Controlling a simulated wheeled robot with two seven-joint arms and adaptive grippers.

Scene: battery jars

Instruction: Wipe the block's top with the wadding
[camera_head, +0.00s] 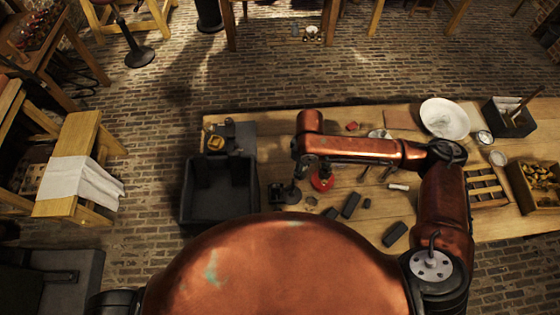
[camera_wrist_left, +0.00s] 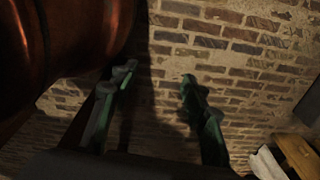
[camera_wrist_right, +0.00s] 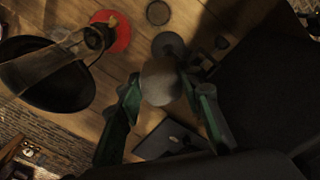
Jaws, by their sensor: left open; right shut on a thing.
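My right gripper (camera_wrist_right: 162,86) is shut on a rounded, grey-brown wad, the wadding (camera_wrist_right: 160,80), in the right wrist view. It is above the wooden table; in the head view the wrist hides most of the gripper. A dark flat block-like piece (camera_wrist_right: 172,139) shows below the fingers. In the head view several dark blocks (camera_head: 351,205) lie on the table; I cannot tell which is the task's block, or whether the wadding touches anything. My left gripper (camera_wrist_left: 157,82) is open and empty over the brick floor, in the left wrist view only.
A dark open box (camera_head: 186,205) stands at the table's left end. A red round thing (camera_head: 322,181) lies near my right wrist. A white plate (camera_head: 445,118), a dark caddy (camera_head: 510,118) and a wooden crate (camera_head: 519,190) are at the right. A cloth-draped bench (camera_head: 75,180) stands far left.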

